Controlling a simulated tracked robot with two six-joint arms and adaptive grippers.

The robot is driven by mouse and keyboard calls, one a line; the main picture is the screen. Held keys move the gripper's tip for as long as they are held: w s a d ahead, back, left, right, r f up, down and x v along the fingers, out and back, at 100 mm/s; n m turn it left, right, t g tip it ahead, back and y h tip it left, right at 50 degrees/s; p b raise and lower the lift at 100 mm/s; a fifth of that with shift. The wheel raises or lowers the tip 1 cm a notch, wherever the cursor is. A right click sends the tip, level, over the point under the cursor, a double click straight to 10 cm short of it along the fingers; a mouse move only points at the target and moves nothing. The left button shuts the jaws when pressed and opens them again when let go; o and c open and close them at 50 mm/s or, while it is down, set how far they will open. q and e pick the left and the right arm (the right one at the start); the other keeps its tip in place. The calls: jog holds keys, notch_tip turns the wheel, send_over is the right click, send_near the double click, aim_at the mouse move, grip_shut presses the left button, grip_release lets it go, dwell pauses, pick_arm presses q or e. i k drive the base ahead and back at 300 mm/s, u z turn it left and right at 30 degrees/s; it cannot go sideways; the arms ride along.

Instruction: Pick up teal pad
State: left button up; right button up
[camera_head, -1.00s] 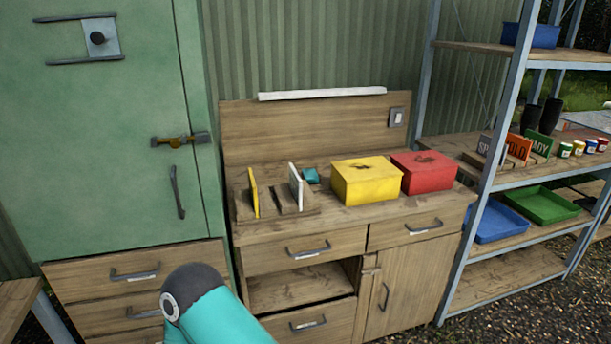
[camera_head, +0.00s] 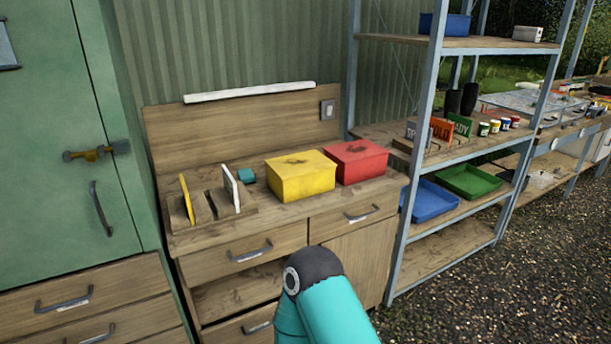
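The teal pad (camera_head: 247,175) is a small block lying on the wooden workbench top (camera_head: 290,209). It sits behind and right of the white upright panel in the slotted rack, and left of the yellow box. Part of its lower left side may be hidden by the white panel. A teal arm link of mine with a dark joint cap shows at the bottom centre, in front of the bench. Neither of my grippers is in view.
A wooden rack (camera_head: 212,218) holds a yellow panel (camera_head: 187,199) and a white panel (camera_head: 231,188). A yellow box (camera_head: 301,182) and a red box (camera_head: 357,163) stand to the right. A green cabinet (camera_head: 60,190) is left, metal shelving right. Gravel ground lies open at lower right.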

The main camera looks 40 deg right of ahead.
aim_at(246, 174)
jog(key=u, duration=0.5)
jog(key=i, duration=0.15)
jog(key=z, duration=2.2)
jog(key=i, duration=0.9)
jog(key=u, duration=0.2)
jog(key=k, duration=0.75)
jog(key=z, duration=0.2)
jog(key=i, duration=0.85)
jog(key=u, duration=0.1)
